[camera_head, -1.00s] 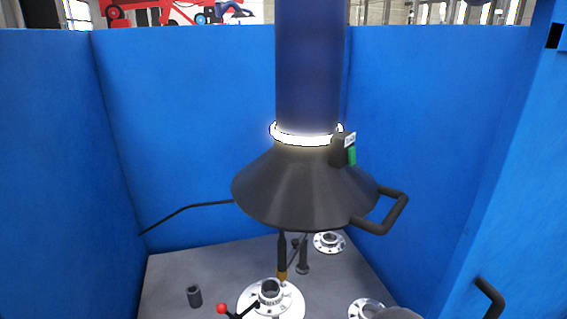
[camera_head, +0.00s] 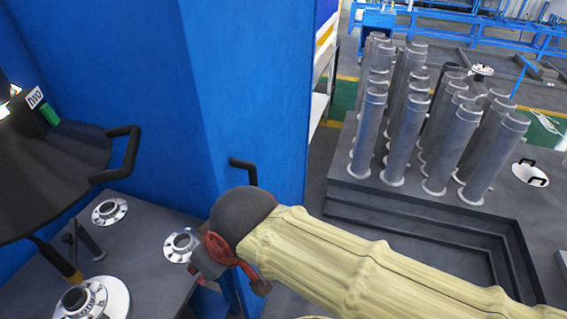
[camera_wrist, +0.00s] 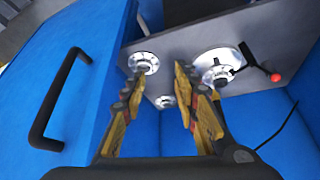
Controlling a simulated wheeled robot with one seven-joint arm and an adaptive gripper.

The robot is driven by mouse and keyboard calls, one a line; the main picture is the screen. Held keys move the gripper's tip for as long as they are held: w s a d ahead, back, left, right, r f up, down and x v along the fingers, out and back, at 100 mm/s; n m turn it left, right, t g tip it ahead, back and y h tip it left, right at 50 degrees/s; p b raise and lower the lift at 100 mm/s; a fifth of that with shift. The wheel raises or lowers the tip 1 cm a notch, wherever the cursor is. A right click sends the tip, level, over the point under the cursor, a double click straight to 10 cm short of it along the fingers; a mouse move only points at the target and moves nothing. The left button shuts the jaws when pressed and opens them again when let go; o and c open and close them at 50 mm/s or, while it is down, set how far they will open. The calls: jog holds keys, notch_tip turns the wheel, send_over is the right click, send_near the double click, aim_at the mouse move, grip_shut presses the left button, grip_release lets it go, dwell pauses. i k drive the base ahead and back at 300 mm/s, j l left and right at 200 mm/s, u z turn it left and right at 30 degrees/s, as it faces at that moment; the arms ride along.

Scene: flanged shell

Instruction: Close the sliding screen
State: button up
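The sliding screen (camera_head: 205,95) is a tall blue panel beside the booth opening in the head view. Its black bar handle (camera_head: 243,163) sticks out low on it. In the wrist view the blue panel (camera_wrist: 85,40) fills the left side, with a black handle (camera_wrist: 62,100) on it. My gripper (camera_wrist: 155,95) is open, its yellow fingers apart with nothing between them. It is to the right of the handle in the wrist view and does not touch it. In the head view my sleeved arm reaches in from the lower right and hides most of my gripper.
A grey worktop (camera_head: 145,235) carries several flanged parts (camera_head: 110,211), under a dark extraction hood (camera_head: 50,170) with a black handle. To the right, grey tubes (camera_head: 408,135) stand on a stepped base. A lever with a red knob (camera_wrist: 274,77) shows in the wrist view.

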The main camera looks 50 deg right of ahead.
aim_at(246, 66)
jog(key=z, duration=1.55)
jog(key=i+l+u, duration=0.3)
jog(key=i+l, duration=2.2)
jog(key=i, duration=0.1)
